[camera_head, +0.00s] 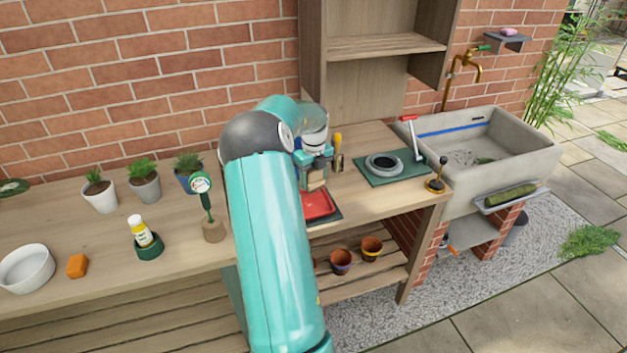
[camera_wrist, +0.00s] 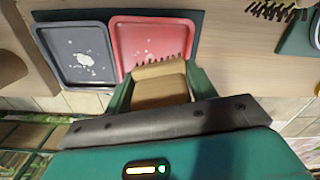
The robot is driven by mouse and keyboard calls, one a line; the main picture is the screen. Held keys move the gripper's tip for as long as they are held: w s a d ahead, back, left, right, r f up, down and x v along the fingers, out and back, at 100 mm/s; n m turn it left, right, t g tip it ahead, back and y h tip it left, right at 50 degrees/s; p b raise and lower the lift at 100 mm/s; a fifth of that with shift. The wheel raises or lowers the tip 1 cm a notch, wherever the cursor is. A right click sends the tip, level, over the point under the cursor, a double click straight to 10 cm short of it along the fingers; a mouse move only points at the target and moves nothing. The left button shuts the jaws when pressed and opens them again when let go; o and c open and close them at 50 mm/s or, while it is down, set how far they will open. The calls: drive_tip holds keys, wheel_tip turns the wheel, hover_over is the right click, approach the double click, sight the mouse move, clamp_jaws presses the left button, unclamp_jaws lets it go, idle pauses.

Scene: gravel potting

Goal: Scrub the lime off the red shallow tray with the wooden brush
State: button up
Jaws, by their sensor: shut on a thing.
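The red shallow tray (camera_wrist: 135,37) lies on a dark mat (camera_wrist: 196,17) on the bench; it also shows in the head view (camera_head: 318,205). A pale whitish film, seemingly lime, shows on its floor in the wrist view. My gripper (camera_wrist: 160,82) is shut on the wooden brush (camera_wrist: 160,92), which also shows in the head view (camera_head: 314,181). The brush's dark bristles point into the tray, over its near right part. I cannot tell whether they touch the floor. My arm hides part of the tray in the head view.
A dark grey tray (camera_wrist: 99,72) with white spots sits left of the red tray in the wrist view. A green mat with a grey ring (camera_head: 384,165) lies to the right, before the stone sink (camera_head: 535,150). Potted plants (camera_head: 145,185) stand left of my arm.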

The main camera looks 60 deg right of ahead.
sight(314, 170)
drive_tip(key=shift+r, duration=0.15)
drive_tip(key=shift+r, duration=1.35)
